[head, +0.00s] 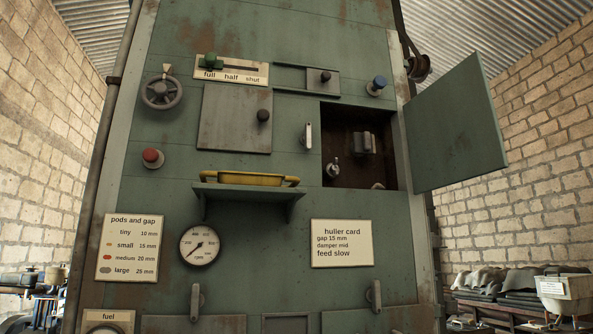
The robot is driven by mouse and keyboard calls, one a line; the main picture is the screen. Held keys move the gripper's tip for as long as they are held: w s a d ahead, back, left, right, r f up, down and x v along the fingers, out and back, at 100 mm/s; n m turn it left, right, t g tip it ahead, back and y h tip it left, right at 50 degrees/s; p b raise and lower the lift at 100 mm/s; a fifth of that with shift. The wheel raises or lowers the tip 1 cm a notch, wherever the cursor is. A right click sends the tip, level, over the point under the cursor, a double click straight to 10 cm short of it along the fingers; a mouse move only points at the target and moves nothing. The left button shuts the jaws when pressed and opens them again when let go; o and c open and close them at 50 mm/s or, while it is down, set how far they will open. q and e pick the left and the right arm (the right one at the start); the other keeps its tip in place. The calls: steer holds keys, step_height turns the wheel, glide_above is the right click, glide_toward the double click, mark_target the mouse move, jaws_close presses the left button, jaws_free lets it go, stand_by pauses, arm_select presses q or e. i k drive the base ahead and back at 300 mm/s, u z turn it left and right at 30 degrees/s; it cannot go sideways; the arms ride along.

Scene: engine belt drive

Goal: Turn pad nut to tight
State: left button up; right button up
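A green machine panel (275,215) fills the middle of the head view. Its upper right has an open dark compartment (345,120). Inside are a small metal fitting with a rounded top (333,168) and a grey block-like part (367,143). A pale piece (378,186) shows at the compartment's bottom edge. I cannot tell which of these, if any, is the pad nut, and no label reading "tight" is legible. Neither of my grippers is in view.
The compartment's green door (456,125) stands swung open to the right. A shelf (248,192) with a yellow bar (248,179) juts out left of the compartment. A handwheel (162,92), red knob (152,157), blue knob (377,86) and gauge (200,244) are on the panel.

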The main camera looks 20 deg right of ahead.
mark_target(332, 168)
steer(key=u, duration=0.2)
steer(key=i, duration=1.1)
steer(key=z, duration=1.3)
